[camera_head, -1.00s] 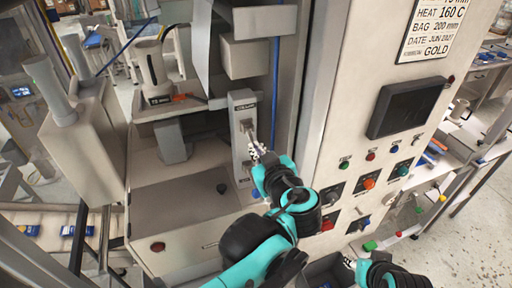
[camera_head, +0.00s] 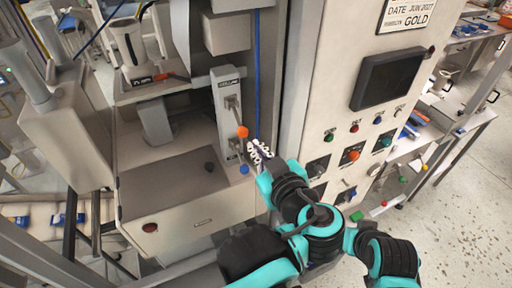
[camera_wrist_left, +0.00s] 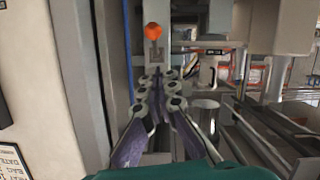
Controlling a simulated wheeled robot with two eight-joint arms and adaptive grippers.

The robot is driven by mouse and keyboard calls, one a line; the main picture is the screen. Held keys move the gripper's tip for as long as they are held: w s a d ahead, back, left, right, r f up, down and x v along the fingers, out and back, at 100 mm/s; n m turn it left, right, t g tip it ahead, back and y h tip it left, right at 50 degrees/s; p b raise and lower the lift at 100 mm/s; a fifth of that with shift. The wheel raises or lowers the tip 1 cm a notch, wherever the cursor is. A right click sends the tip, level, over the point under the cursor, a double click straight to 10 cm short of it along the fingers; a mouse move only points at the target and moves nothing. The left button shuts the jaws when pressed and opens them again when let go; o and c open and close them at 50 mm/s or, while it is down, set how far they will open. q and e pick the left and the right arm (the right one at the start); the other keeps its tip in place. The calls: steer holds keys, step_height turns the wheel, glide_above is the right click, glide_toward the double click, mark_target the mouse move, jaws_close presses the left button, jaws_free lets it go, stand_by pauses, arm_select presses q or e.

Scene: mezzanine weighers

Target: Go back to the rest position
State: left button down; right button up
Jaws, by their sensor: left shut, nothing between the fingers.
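My left gripper (camera_head: 260,151) is shut and empty. It is in front of the machine, to the right of a grey lever panel (camera_head: 225,95) and low beside it. The panel carries a lever with an orange knob (camera_head: 242,131), and the gripper is apart from the knob. In the left wrist view the closed fingers (camera_wrist_left: 160,85) point toward the panel, and the orange knob (camera_wrist_left: 153,31) shows beyond their tips. My right arm shows at the lower right of the head view, but its gripper is not visible.
A control cabinet (camera_head: 330,110) with a dark screen (camera_head: 392,75) and several coloured knobs stands just right of my left gripper. A grey machine deck (camera_head: 170,190) lies to the left. Speckled floor (camera_head: 460,215) is open at the right.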

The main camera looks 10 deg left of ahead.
arm_select(q)
steer(key=shift+s, duration=0.2)
arm_select(e)
steer(key=shift+s, duration=0.15)
arm_select(q)
steer(key=s+a+f+m+g+h+b, duration=0.2)
steer(key=f+b, duration=0.5)
steer(key=f, duration=0.7)
steer(key=s+a+f+m+g+h+b, duration=0.1)
steer(key=a+f+b, duration=0.4)
steer(key=f, duration=0.9)
steer(key=s+a+f+m+g+h+b, duration=0.2)
steer(key=s+a+f+m+h+b, duration=0.1)
steer(key=f+b, duration=0.7)
step_height(320, 180, down, 4)
steer(key=shift+a+f+m+g+h+b, duration=0.1)
steer(key=shift+a+m+g+h+b, duration=0.2)
steer(key=shift+m+h, duration=0.75)
arm_select(e)
step_height(320, 180, down, 23)
steer(key=shift+r, duration=0.2)
steer(key=shift+r, duration=0.1)
steer(key=shift+c, duration=0.7)
